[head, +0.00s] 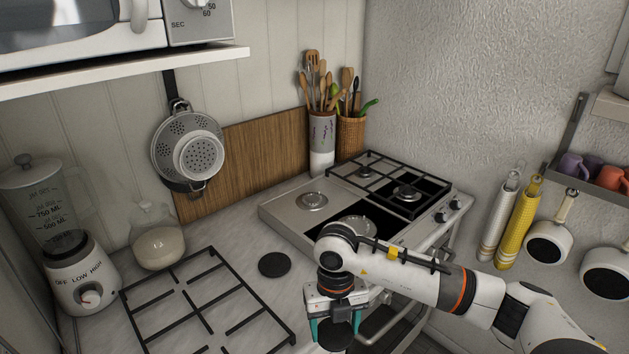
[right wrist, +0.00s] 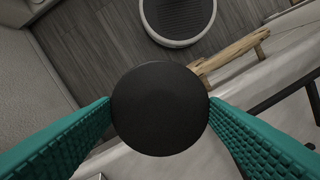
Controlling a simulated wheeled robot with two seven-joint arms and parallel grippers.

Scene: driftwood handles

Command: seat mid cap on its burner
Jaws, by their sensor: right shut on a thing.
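My right gripper (head: 335,330) is shut on a round black burner cap (head: 336,338), held by its sides between the teal fingers. In the right wrist view the same cap (right wrist: 160,108) appears as a dark disc between the fingertips. It is off the hob, over the counter's front edge. A second black cap (head: 275,264) lies flat on the counter. On the hob (head: 283,212), one bare burner (head: 312,201) is at the back left. Another burner (head: 354,227) is nearer the front, partly hidden by my right arm. My left gripper is not in view.
A removed black grate (head: 207,306) lies on the counter at left. Another grate (head: 388,180) stays on the hob's right side. A glass jar (head: 157,240) and blender (head: 72,270) stand at left. Hob knobs (head: 448,211) line the front edge.

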